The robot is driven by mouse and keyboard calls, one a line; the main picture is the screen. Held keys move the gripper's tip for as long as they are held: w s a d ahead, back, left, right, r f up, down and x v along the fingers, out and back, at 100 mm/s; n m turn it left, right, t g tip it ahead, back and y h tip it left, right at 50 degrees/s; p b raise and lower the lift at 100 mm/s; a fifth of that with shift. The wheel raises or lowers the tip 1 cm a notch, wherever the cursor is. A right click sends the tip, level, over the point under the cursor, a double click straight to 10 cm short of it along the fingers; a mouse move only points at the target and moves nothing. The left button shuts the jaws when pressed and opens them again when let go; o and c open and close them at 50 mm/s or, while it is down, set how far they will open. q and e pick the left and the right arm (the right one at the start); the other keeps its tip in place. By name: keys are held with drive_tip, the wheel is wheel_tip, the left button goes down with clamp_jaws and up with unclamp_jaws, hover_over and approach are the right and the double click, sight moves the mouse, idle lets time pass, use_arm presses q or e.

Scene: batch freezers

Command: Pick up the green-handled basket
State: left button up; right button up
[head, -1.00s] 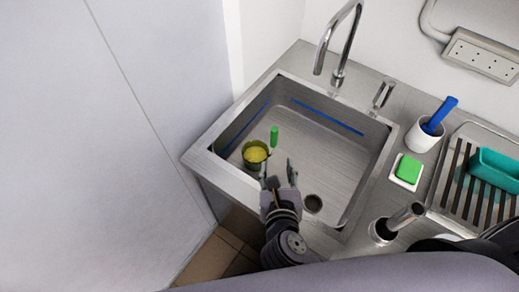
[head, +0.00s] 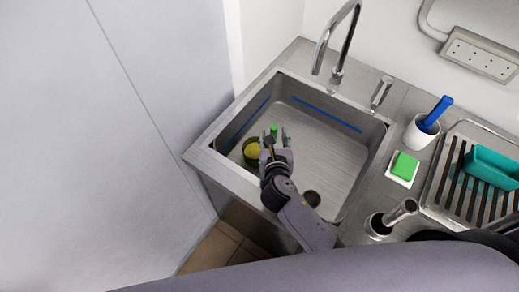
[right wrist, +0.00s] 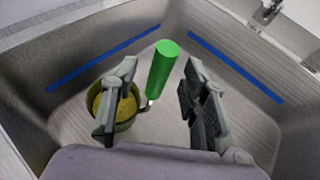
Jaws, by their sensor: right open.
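The green-handled basket (head: 250,151) is in the sink, near its left wall, with yellow contents. In the right wrist view, its round dark bowl (right wrist: 128,124) is partly hidden behind the left finger. Its green handle (right wrist: 162,70) stands upright and tilted, seen between my fingers. My right gripper (head: 274,137) is open over the basket and partly hides it in the head view. In the right wrist view, the right gripper (right wrist: 157,100) has one finger on each side of the handle, with visible gaps; I cannot tell the depth. My left gripper is not in view.
The sink (head: 330,150) has steel walls with blue strips. A faucet (head: 340,50) rises behind it. At right are a white cup with a blue handle (head: 422,133), a green sponge (head: 405,166) and a slatted rack (head: 455,185) with a teal container (head: 492,165). The right part of the basin is clear.

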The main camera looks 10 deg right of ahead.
drive_tip(key=shift+c, duration=0.2)
clamp_jaws()
idle(0.4)
idle(0.4)
